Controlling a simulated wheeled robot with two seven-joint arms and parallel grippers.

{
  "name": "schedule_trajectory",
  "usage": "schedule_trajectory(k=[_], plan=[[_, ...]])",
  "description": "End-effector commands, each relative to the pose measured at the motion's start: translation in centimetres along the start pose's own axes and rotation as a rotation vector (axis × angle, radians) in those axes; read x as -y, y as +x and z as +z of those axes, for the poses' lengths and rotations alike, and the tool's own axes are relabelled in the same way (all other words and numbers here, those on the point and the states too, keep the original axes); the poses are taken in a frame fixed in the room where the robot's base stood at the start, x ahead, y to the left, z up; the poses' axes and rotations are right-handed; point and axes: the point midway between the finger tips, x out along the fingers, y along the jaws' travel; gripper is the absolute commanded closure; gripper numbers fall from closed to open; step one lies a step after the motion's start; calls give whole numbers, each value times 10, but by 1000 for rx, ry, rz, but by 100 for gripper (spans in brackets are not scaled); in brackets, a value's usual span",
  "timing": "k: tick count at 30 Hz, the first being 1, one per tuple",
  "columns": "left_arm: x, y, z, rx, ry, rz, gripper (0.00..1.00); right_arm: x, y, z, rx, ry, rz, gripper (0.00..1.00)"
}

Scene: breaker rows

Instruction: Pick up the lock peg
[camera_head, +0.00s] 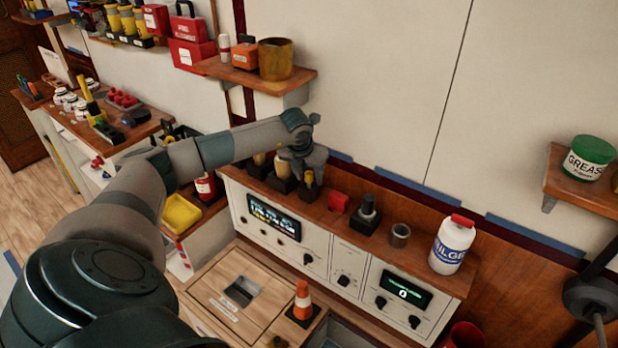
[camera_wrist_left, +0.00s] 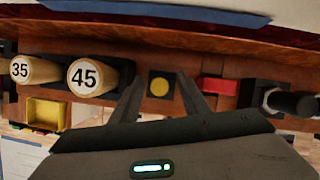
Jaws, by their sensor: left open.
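A dark block with a round yellow top, which looks like the lock peg (camera_head: 308,183), stands on the wooden ledge (camera_head: 415,225). In the left wrist view its yellow top (camera_wrist_left: 159,87) lies between the two fingers of my left gripper (camera_head: 303,160). The gripper is open and points down at it from above, one finger on each side. I cannot tell whether the fingers touch it. My right gripper is not in view.
Wooden pegs marked 35 (camera_wrist_left: 35,70) and 45 (camera_wrist_left: 88,76) stand left of the fingers. A red block (camera_head: 338,202), a black knobbed piece (camera_head: 367,212), a grey cup (camera_head: 399,235) and a white bottle (camera_head: 452,245) stand to the right. A shelf (camera_head: 262,80) hangs above.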

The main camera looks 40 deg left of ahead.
Motion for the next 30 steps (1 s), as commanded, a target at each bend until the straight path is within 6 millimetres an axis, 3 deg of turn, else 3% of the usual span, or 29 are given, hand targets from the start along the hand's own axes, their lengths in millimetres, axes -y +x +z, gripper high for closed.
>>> schedule_trajectory(k=[12, 13, 18, 30], plan=[[0, 0, 0, 1, 0, 0, 58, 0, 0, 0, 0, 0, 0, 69], [0, 0, 0, 1, 0, 0, 61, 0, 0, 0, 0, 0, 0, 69], [0, 0, 0, 1, 0, 0, 100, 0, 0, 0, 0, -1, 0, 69], [0, -2, 2, 2, 0, 0, 100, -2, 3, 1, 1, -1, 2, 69]])
